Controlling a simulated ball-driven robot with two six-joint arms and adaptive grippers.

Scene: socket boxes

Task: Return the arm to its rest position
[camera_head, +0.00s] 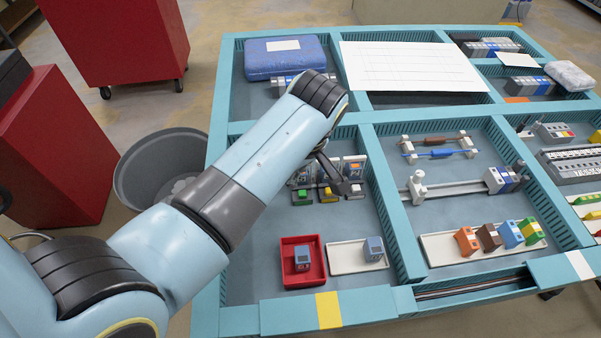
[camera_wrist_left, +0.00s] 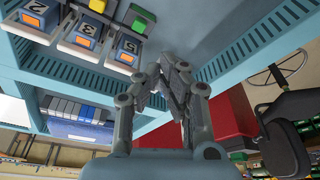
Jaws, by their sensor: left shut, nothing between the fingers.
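My left arm (camera_head: 243,178) reaches in from the left of the head view, over the left part of the teal compartment table (camera_head: 275,315). My left gripper (camera_head: 341,184) is partly hidden behind its wrist and hangs beside the row of numbered socket boxes (camera_head: 327,193). In the left wrist view the gripper (camera_wrist_left: 178,66) has its fingers closed together with nothing between them. The numbered boxes (camera_wrist_left: 80,38) are at the upper left there, apart from the fingers. My right gripper is not in view.
A red tray (camera_head: 318,270) and a white tray (camera_head: 341,268) each hold a grey-blue box near the front edge. A grey bin (camera_head: 135,170) stands left of the table, beside red cabinets (camera_head: 52,150). Teal dividers separate the compartments.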

